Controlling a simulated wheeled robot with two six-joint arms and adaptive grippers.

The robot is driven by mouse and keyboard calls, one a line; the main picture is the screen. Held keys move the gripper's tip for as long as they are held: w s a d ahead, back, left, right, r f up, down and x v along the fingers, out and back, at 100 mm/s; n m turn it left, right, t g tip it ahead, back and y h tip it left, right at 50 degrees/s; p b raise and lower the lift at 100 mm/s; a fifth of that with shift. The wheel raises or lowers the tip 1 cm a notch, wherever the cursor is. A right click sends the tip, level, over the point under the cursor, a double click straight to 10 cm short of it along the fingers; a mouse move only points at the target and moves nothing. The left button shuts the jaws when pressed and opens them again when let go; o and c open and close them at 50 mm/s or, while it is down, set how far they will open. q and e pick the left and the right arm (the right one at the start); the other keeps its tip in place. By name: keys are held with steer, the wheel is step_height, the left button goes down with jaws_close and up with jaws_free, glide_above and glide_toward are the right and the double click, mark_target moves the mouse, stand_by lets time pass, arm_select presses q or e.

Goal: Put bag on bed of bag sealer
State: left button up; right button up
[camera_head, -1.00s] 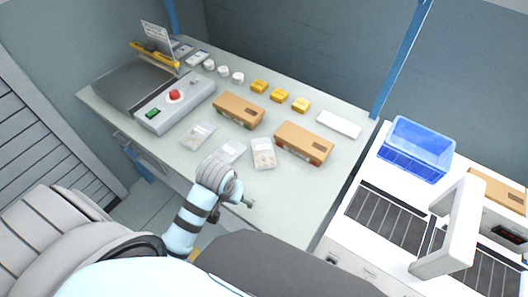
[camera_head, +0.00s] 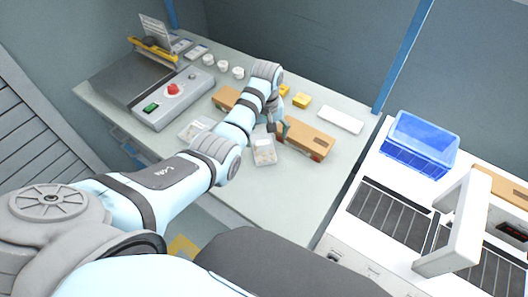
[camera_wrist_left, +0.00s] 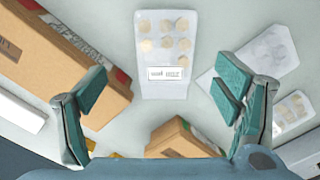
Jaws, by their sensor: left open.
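A clear bag with several round light pieces (camera_head: 264,152) lies flat on the bench; in the left wrist view this bag (camera_wrist_left: 166,40) has its label end toward me. My left gripper (camera_head: 275,127) hangs above the bench by this bag, open and empty. In the left wrist view its fingers (camera_wrist_left: 160,88) are spread either side of the bag's label end, not closed on it. Another bag (camera_head: 193,128) lies to the left; a third (camera_wrist_left: 262,55) is mostly hidden by my arm in the head view. The bag sealer (camera_head: 172,97) has a dark bed (camera_head: 118,80) and a yellow bar. My right gripper is out of view.
Two brown cartons (camera_head: 309,139) (camera_head: 226,97) stand close to the gripper. Yellow blocks (camera_head: 302,101), white round pots (camera_head: 222,66) and a white block (camera_head: 339,120) are behind. A blue crate (camera_head: 420,146) stands at right.

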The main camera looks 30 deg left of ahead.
mark_target(264, 148)
arm_select(q)
steer(key=f, duration=0.2)
steer(key=f+b, duration=0.1)
steer(key=f, duration=0.2)
steer(key=shift+s+a+f, duration=0.2)
steer(key=shift+a+f, duration=0.05)
steer(key=shift+f, duration=0.1)
steer(key=shift+r, duration=0.1)
steer(key=c, duration=1.3)
